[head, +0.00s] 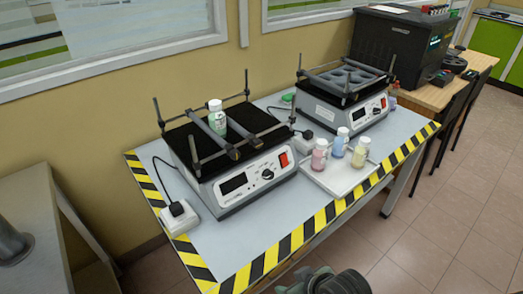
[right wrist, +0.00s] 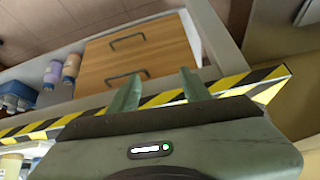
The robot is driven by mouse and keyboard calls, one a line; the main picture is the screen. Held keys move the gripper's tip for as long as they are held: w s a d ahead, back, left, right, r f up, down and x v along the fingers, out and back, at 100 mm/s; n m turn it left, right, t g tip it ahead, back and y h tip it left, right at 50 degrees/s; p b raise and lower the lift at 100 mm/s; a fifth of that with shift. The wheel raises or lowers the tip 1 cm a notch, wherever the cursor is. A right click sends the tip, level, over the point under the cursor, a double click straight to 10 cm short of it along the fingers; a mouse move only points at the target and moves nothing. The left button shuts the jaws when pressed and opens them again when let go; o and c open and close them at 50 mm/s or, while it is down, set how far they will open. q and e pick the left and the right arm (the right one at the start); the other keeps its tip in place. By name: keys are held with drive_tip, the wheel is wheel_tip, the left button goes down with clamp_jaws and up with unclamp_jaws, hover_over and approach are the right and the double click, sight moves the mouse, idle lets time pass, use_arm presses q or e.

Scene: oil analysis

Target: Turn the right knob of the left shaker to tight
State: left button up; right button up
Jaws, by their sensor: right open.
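The left shaker (head: 215,193) stands on the table, with a black platform and two grey clamp bars. The bars end in black knobs at the front; the right knob (head: 256,142) is beside the left knob (head: 233,154). Whether it is tight cannot be told. A white-capped bottle with a green label (head: 217,118) stands between the bars. The front panel has a dial (head: 267,174) and red switch (head: 284,160). My right gripper (head: 335,284) is low, in front of the table, apart from the shaker. In the right wrist view its fingers (right wrist: 160,88) are apart and empty. My left gripper is not seen.
The right shaker (head: 360,117) stands behind a white tray (head: 330,186) holding pink, blue and yellow bottles. Yellow-black tape (head: 300,236) marks the table edge. A white power socket (head: 179,217) with a cable is left of the left shaker. Clear tabletop lies in front.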

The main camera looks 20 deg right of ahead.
sight(259, 146)
drive_tip(key=w+r+t+y, duration=0.1)
drive_tip(key=w+r, duration=0.2)
drive_tip(key=w, duration=0.1)
drive_tip(key=w+r+t, duration=0.2)
drive_tip(key=w+r, duration=0.1)
drive_tip(key=w, duration=0.2)
drive_tip(key=w+a+r+t+y, duration=0.1)
drive_tip(key=w+r+t, duration=0.1)
drive_tip(key=w+r, duration=0.1)
drive_tip(key=shift+w+r+y, duration=0.15)
drive_tip(key=shift+w+y, duration=0.15)
drive_tip(key=shift+w, duration=0.35)
drive_tip(key=w+d+r+m+t, duration=0.1)
drive_tip(key=w+d+r+t, duration=0.45)
drive_tip(key=w+r, duration=0.5)
drive_tip(key=shift+t, duration=0.35)
drive_tip(key=x, duration=0.7)
drive_tip(key=shift+a+r, duration=0.35)
clamp_jaws()
